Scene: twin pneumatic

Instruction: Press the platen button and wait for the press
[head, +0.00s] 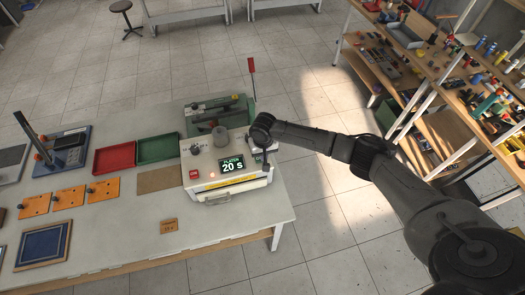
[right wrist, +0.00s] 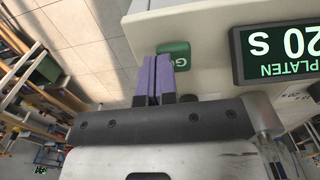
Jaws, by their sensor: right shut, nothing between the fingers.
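The press box (head: 200,165) is white and stands at the right end of the table. Its green display (head: 231,166) reads "PLATEN 20 s" and also shows upside down in the right wrist view (right wrist: 285,45). The green button (right wrist: 178,48), with letters starting "G", is on the box beside the display. My right gripper (right wrist: 158,62) is shut and empty. Its purple fingertips overlap the button's near edge; I cannot tell whether they press it. In the head view my right wrist hides the button. My left gripper is not in view.
A shelf of tools (head: 440,90) stands at right. Open floor lies between the table and shelf.

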